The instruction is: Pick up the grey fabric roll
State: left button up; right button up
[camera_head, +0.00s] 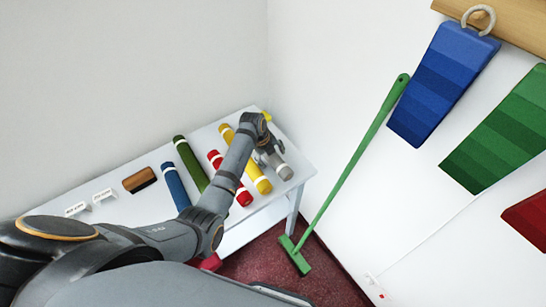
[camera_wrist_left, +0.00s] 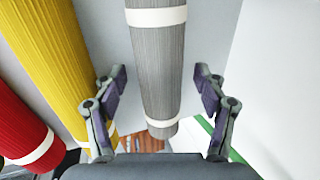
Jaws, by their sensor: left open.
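The grey fabric roll (camera_head: 282,167) lies at the right end of the white table, partly hidden by my left arm in the head view. It has white bands near its ends. In the left wrist view the grey roll (camera_wrist_left: 157,70) runs down the middle of the picture. My left gripper (camera_head: 268,152) is over the roll. In the wrist view the two fingers of the left gripper (camera_wrist_left: 160,90) are apart, one on each side of the roll, with a gap on both sides. My right gripper is not in view.
The yellow roll (camera_head: 262,185) lies just left of the grey one, also in the wrist view (camera_wrist_left: 50,55). Red (camera_head: 244,198), green (camera_head: 187,158) and blue (camera_head: 176,187) rolls lie further left. A green broom (camera_head: 345,170) leans right of the white table (camera_head: 135,160).

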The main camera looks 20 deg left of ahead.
aim_at(273, 155)
pick_arm(q)
jog(key=c, duration=1.4)
jog(key=shift+r, duration=0.1)
jog(key=shift+r, duration=0.25)
jog(key=b+v, duration=0.1)
jog(key=v, duration=0.2)
jog(key=shift+w+d+b, duration=0.15)
jog(key=shift+d+b, duration=0.05)
jog(key=shift+b, duration=0.1)
jog(key=s+a+r, duration=0.1)
jog(key=s+r, duration=0.2)
jog(key=s, duration=0.1)
jog(key=s+a+r+b, duration=0.1)
jog(key=s+r, duration=0.2)
jog(key=s, duration=0.2)
jog(key=s+a+r, duration=0.1)
jog(key=s+r, duration=0.2)
jog(key=s, duration=0.1)
jog(key=shift+s+r+b, duration=0.15)
jog(key=shift+r+b, duration=0.1)
jog(key=shift+b, duration=0.15)
